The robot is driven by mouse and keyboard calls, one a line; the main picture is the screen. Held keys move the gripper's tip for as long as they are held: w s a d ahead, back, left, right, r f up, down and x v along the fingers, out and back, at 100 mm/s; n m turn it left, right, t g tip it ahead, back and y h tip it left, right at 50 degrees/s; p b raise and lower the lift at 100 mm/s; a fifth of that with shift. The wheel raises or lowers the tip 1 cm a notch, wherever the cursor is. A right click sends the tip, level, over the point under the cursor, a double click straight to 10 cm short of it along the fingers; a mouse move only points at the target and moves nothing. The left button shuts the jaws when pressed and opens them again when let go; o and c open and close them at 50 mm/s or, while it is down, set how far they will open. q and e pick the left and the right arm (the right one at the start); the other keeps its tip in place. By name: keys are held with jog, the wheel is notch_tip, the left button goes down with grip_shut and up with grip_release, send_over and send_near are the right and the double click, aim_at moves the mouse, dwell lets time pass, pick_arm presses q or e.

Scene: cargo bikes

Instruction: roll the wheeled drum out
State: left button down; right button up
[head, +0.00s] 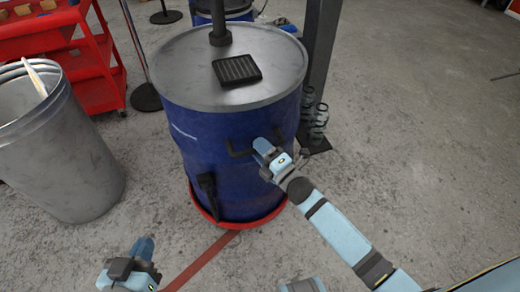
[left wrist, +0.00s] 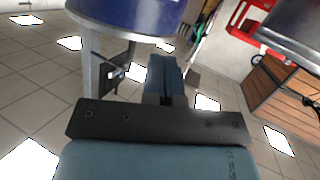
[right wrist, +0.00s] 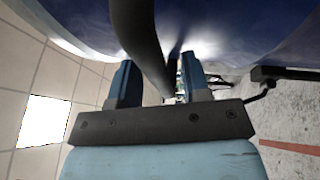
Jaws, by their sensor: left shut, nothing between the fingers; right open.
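The blue drum (head: 225,135) stands upright on a red round base (head: 245,222), under a grey lid (head: 225,65). A dark handle (head: 240,152) sticks out from its front side. My right gripper (head: 265,147) is at the right end of this handle. In the right wrist view, the dark bar (right wrist: 145,45) runs between the open fingers of that gripper (right wrist: 160,80). My left gripper (head: 146,243) is shut and empty, low in front of the drum and apart from it. Its closed fingers show in the left wrist view (left wrist: 165,75). Wheels under the base are hidden.
A grey bin (head: 55,145) and red cart (head: 85,60) stand left of the drum. A dark post (head: 320,60) stands close behind right. Floor (head: 420,130) is clear at right.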

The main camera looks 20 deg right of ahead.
jog(key=shift+w+a, duration=0.1)
jog(key=shift+c, duration=0.3)
grip_shut()
